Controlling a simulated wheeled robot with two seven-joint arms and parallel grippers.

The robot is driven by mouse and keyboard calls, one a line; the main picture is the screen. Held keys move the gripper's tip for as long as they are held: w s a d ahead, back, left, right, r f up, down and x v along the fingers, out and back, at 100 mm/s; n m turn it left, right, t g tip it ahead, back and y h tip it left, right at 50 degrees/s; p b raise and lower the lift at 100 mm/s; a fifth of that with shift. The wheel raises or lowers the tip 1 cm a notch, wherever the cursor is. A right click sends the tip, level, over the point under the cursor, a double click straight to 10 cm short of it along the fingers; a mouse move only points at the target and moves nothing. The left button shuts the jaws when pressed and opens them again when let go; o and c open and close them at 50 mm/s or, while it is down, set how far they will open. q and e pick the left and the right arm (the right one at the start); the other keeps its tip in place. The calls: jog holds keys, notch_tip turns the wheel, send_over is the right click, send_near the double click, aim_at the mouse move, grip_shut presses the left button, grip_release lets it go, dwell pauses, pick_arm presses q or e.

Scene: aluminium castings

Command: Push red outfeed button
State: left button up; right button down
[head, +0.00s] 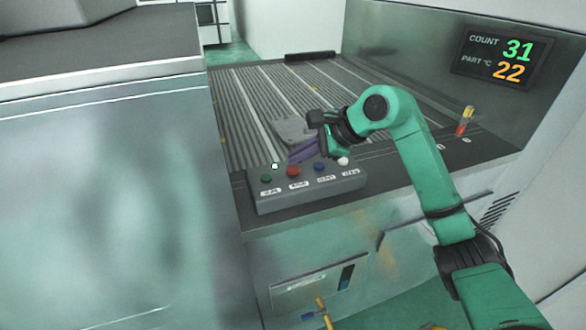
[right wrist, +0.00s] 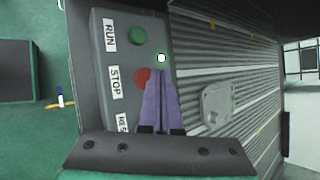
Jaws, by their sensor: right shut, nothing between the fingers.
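The red button (head: 293,171) sits on the sloped grey button box (head: 310,190), second from the left, above a small white label. In the right wrist view the red button (right wrist: 143,77) is beside the label STOP and is partly covered by a finger. My right gripper (head: 291,158) is shut and empty, its purple fingers pointing at the box just above and behind the red button. In the right wrist view the fingertips (right wrist: 159,84) appear just beside the red button; I cannot tell whether they touch it. My left gripper is not in view.
A green button (head: 267,178), a blue button (head: 319,166) and a white button (head: 343,160) share the box. A grey casting (head: 293,131) lies on the ribbed conveyor (head: 250,110) behind.

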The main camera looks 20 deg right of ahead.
aim_at(299, 170)
dwell(0.3)
jog(key=shift+f+b, duration=0.4)
jog(key=shift+b, duration=0.05)
jog(key=shift+f+b, duration=0.45)
jog(key=shift+f, duration=0.05)
dwell(0.4)
jog(key=shift+r, duration=0.15)
jog(key=shift+r+p, duration=0.65)
jog(key=shift+r, duration=0.1)
notch_tip(299, 170, up, 5)
jog(key=p, duration=0.4)
jog(key=shift+r, duration=0.1)
